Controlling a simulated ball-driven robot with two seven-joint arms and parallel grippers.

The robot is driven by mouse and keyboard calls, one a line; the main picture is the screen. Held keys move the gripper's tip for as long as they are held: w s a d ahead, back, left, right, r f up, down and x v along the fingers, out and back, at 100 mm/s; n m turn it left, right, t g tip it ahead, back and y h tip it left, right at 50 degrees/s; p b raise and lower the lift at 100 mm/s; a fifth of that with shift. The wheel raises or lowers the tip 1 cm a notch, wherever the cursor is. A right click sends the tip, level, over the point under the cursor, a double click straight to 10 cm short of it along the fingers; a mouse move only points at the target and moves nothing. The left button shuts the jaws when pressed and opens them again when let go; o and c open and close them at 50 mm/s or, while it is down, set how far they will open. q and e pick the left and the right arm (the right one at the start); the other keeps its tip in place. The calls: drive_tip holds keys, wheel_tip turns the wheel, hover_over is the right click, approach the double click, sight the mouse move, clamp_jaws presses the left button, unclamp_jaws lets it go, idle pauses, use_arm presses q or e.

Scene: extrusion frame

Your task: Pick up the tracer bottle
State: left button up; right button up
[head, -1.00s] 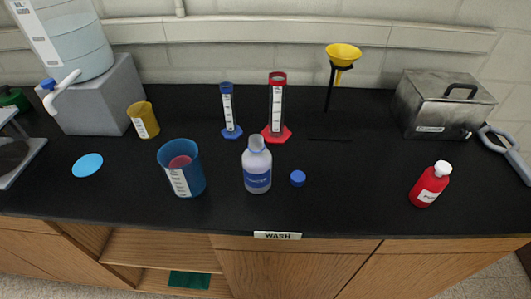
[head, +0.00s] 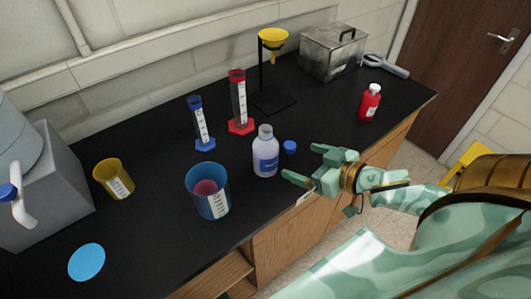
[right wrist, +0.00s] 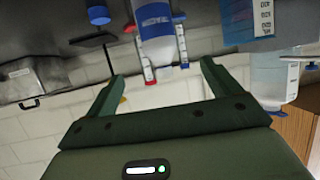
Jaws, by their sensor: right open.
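A red bottle with a white cap (head: 370,103) stands upright near the right end of the black bench; its label is too small to read. A clear bottle with a blue label (head: 265,155) stands uncapped near the front edge; its label is also unreadable, so I cannot tell which is the tracer bottle. My right gripper (head: 301,162) is open and empty, just right of the clear bottle at the bench's front edge. In the right wrist view, the clear bottle (right wrist: 156,28) appears beyond the spread fingers, apart from them. My left gripper is not in view.
A blue cap (head: 290,147) lies beside the clear bottle. A blue beaker (head: 209,196) with red contents stands left of it. Blue (head: 202,128) and red (head: 239,105) cylinders and a yellow funnel on a stand (head: 273,40) are behind. The bench before the red bottle is clear.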

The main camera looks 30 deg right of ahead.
sight(276, 151)
drive_tip(key=b+x, duration=0.1)
drive_tip(key=x, duration=0.7)
drive_tip(key=shift+w+d+f+b, duration=0.15)
drive_tip(key=shift+w+f+b, duration=0.05)
drive_tip(key=shift+b, duration=0.15)
drive_tip(key=shift+w+f, duration=0.25)
drive_tip(key=shift+w, duration=0.25)
drive_tip(key=b+x, duration=0.1)
drive_tip(key=x, duration=0.4)
drive_tip(key=shift+w, duration=0.1)
drive_tip(key=shift+r, duration=0.1)
drive_tip(key=c, duration=1.3)
